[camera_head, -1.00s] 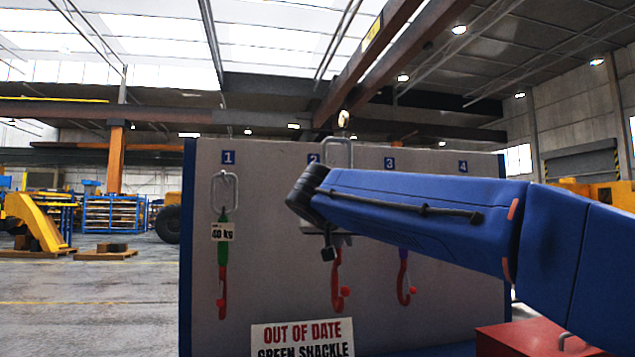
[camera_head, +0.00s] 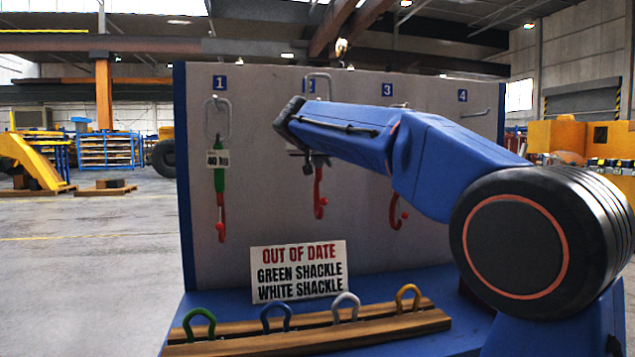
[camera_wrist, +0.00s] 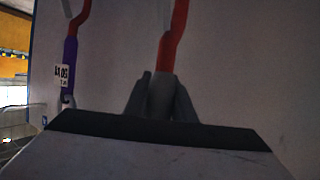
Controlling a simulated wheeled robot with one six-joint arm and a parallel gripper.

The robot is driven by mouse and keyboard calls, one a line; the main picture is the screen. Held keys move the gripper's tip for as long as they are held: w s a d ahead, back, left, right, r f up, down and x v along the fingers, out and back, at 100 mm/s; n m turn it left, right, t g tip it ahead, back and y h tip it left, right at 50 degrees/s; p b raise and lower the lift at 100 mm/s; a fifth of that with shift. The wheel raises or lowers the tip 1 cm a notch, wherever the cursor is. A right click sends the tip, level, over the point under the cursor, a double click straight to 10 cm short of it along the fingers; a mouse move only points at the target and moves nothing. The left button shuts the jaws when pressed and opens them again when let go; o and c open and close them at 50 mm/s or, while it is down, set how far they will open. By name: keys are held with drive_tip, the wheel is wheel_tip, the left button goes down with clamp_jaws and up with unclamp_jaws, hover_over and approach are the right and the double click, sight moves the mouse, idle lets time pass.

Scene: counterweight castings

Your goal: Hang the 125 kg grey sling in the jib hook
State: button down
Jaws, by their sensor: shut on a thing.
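The sling at position 2 shows its pale top ring (camera_head: 318,80) and red lower hook (camera_head: 319,195) against the board. The rest of it is mostly hidden behind my arm. In the wrist view my gripper (camera_wrist: 160,98) is shut on the sling's grey part, just beside the red hook (camera_wrist: 174,40). The sling's weight tag cannot be read. A small pale fitting (camera_head: 341,47) shows above the board under the overhead beam. It may be the jib hook, but it is too small to tell.
A green sling (camera_head: 219,165) tagged 40 kg hangs at position 1. A purple sling (camera_wrist: 70,55) hangs beside mine; position 4's peg (camera_head: 475,114) is bare. An "out of date" sign (camera_head: 298,271) stands behind a wooden rack (camera_head: 310,335) with several coloured shackles.

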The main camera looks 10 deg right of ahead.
drive_tip(key=w, duration=0.5)
wheel_tip(320, 180, down, 6)
drive_tip(key=shift+w+f, duration=0.2)
drive_tip(key=shift+w, duration=0.1)
idle(0.5)
drive_tip(key=shift+f, duration=0.2)
drive_tip(key=c, duration=1.5)
unclamp_jaws()
drive_tip(key=v, duration=1.7)
drive_tip(key=shift+s+a, duration=0.1)
drive_tip(key=shift+s, duration=0.05)
